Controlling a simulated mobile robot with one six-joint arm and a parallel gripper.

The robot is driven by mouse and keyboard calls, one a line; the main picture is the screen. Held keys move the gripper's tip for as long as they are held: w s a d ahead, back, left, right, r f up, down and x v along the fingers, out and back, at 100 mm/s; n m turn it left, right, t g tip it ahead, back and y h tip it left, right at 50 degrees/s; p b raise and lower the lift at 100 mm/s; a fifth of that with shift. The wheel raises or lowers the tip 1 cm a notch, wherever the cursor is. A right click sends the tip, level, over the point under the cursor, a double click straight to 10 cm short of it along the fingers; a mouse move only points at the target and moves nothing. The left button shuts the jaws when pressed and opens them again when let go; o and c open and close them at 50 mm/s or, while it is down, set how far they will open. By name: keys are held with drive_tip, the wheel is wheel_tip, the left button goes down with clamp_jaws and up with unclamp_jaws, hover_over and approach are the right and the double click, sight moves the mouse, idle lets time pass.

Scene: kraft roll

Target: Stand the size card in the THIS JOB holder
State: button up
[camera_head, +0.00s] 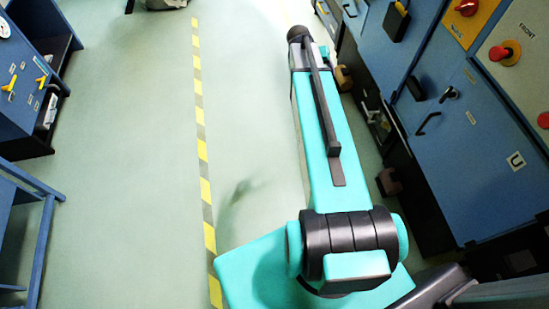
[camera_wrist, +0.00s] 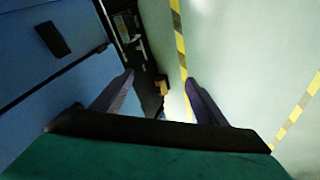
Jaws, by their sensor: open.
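I cannot make out the size card or the THIS JOB holder in either view. My gripper (camera_wrist: 157,80) shows in the wrist view with its two dark fingers spread wide apart. It is open, with nothing between the fingertips but floor and the base of a cabinet in the distance. In the head view my teal arm stretches away up the picture, and I cannot make out the gripper's fingers there.
Blue machine cabinets (camera_head: 480,160) with red knobs and black handles line the right. A dark blue unit (camera_head: 25,85) with yellow-handled items stands at the left, with a blue frame (camera_head: 42,250) below. Yellow-black tape (camera_head: 203,150) crosses the open pale green floor (camera_head: 120,150).

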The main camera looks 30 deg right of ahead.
drive_tip(key=s+a+f+n+g+y, duration=0.1)
drive_tip(key=s+a+f+n+y, duration=0.1)
drive_tip(key=s+a+f, duration=0.65)
drive_tip(key=s+a+f+n+g+y, duration=0.2)
drive_tip(key=s+a+f, duration=0.2)
drive_tip(key=a+f, duration=0.85)
drive_tip(key=s+a+f+n+g+y, duration=0.1)
drive_tip(key=s+a+f, duration=0.3)
drive_tip(key=s+a, duration=0.3)
drive_tip(key=s+a+f+n+g+y, duration=0.1)
drive_tip(key=s+a+f, duration=0.4)
drive_tip(key=s, duration=1)
drive_tip(key=a+g, duration=0.1)
drive_tip(key=a, duration=0.2)
drive_tip(key=shift+a+n+g, duration=0.2)
drive_tip(key=shift+n+g, duration=0.1)
drive_tip(key=shift+n, duration=0.1)
drive_tip(key=c, duration=0.9)
drive_tip(key=shift+d, duration=0.15)
